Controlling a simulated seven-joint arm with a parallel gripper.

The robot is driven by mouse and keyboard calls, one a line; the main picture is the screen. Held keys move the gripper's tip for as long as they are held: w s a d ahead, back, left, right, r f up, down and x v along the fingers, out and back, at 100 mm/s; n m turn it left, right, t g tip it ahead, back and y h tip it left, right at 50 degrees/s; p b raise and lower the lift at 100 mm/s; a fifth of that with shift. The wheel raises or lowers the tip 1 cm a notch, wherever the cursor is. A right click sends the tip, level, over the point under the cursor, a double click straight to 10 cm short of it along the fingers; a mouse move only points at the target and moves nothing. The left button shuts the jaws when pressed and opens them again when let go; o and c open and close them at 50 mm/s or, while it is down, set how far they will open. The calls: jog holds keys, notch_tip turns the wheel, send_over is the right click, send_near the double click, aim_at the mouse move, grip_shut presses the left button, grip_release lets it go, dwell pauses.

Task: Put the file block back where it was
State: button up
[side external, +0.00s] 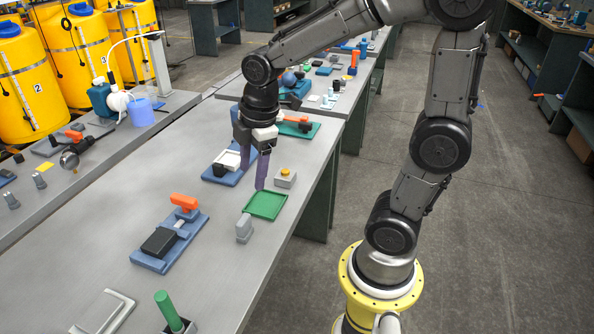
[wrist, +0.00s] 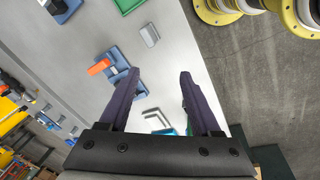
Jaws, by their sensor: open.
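I cannot tell for sure which object is the file block. A small grey upright block (side external: 244,228) stands on the steel bench beside the near-left corner of a shallow green tray (side external: 266,205); this block also shows in the wrist view (wrist: 149,35). A green handle (side external: 168,310) stands upright in a dark block (side external: 180,328) at the bench's near end. The green tray is empty. My gripper (side external: 254,180) is open and empty above the bench, behind the tray, with purple fingers pointing down. In the wrist view the space between its fingertips (wrist: 160,75) holds nothing.
A blue fixture (side external: 148,262) with an orange handle (side external: 184,202) lies left of the grey block. A grey box with a yellow button (side external: 285,178) and a blue fixture with a white frame (side external: 228,160) are close to my fingers. A pale bracket (side external: 104,312) lies in front.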

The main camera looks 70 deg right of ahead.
jog(key=s+a+r+m+t, duration=0.1)
jog(key=s+r+m, duration=0.1)
jog(key=s+m, duration=0.3)
jog(key=s+a+r+m+t, duration=0.2)
jog(key=s+r+m, duration=0.1)
jog(key=s+m, duration=0.3)
jog(key=shift+s, duration=0.75)
jog(key=shift+s, duration=0.1)
jog(key=shift+c, duration=0.3)
